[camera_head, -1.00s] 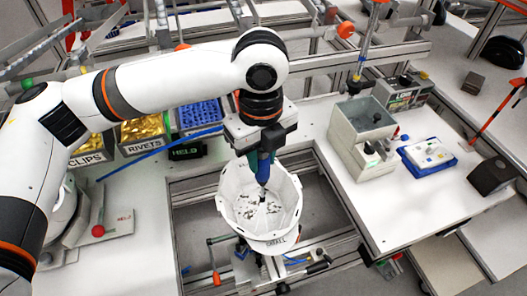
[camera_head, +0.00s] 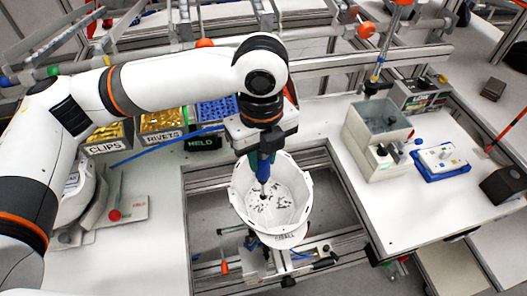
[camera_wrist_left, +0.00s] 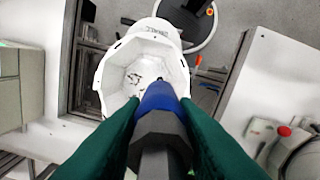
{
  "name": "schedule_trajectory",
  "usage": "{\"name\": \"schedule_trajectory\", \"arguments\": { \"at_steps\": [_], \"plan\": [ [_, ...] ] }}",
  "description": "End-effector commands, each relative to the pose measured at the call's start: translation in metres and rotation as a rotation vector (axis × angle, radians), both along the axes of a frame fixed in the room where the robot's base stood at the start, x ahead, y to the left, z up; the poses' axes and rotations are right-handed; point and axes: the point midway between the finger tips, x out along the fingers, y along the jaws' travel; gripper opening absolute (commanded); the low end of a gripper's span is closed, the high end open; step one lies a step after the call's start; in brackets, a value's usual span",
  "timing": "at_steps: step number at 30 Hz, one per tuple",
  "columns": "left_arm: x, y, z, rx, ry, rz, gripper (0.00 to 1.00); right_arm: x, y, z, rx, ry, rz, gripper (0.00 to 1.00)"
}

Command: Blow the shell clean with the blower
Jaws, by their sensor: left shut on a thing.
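The white helmet shell (camera_head: 296,208) sits open side up on a fixture in the gap between the tables, with dark specks scattered on its inner floor. It also shows in the left wrist view (camera_wrist_left: 112,76). My left gripper (camera_head: 262,158) is above the shell, shut on the blower (camera_head: 263,170), which is blue and dark and points down into the shell. In the left wrist view the green fingers (camera_wrist_left: 158,135) clasp the blower's grey body on both sides, its blue part (camera_wrist_left: 158,97) toward the shell. My right gripper is not in view.
Bins of clips (camera_head: 108,138) and rivets (camera_head: 162,124), a blue bin (camera_head: 216,110) and a green-lettered display (camera_head: 203,143) stand at the back left. A grey box (camera_head: 378,130) and a blue-edged device (camera_head: 440,160) stand on the right table. A metal frame runs along the back.

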Motion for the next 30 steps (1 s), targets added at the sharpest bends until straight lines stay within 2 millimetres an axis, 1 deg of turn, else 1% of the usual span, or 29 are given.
{"name": "schedule_trajectory", "arguments": {
  "at_steps": [11,30],
  "plan": [
    [0.001,0.0,0.001,0.0,0.0,0.0,0.0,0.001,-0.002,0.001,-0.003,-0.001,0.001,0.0],
    [0.023,0.007,0.001,0.0,0.0,0.001,0.0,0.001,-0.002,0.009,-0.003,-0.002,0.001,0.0]
  ]
}}
